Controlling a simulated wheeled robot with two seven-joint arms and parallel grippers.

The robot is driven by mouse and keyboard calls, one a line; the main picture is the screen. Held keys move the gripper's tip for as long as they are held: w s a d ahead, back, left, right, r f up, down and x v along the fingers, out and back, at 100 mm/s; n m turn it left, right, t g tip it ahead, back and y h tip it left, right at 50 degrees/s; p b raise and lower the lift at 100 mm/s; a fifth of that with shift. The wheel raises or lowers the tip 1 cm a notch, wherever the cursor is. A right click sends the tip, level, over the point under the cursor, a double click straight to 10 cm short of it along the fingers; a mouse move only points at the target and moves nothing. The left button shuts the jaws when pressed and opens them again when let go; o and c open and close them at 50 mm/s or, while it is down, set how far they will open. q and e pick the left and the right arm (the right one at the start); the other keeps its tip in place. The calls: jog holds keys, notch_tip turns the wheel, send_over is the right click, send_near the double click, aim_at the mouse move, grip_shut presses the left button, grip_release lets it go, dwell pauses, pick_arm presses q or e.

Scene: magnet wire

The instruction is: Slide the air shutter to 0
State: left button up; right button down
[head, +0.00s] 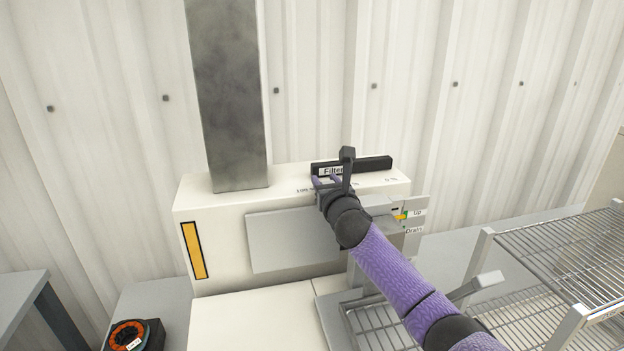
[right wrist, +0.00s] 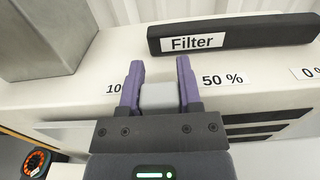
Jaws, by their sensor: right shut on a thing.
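The air shutter is a flat grey plate (head: 290,240) on the front of the cream machine (head: 225,212). Its grey tab (right wrist: 158,96) stands at the top edge, between the "100" mark (right wrist: 114,88) and the "50 %" mark (right wrist: 222,80). The "0 %" mark (head: 391,179) is farther right on the machine's top. My right gripper (head: 327,182) is shut on the tab, with one purple finger on each side in the right wrist view (right wrist: 158,80). In the head view the gripper hides the tab. My left gripper is not in view.
A black bar labelled "Filter" (head: 375,164) lies behind the gripper on the machine's top. A grey duct (head: 228,100) rises at left. Dark vent slots (right wrist: 262,126) show right of the plate. An "Up"/"Drain" panel (head: 415,223) and wire rack (head: 560,260) stand at right.

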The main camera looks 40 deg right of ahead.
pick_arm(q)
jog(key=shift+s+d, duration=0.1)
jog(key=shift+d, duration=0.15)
pick_arm(e)
jog(key=shift+d, duration=0.1)
jog(key=shift+c, duration=1.4)
grip_release()
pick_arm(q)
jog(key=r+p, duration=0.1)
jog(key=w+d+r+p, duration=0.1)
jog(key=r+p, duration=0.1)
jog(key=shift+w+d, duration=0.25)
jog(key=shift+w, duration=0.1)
pick_arm(e)
jog(key=v, duration=1)
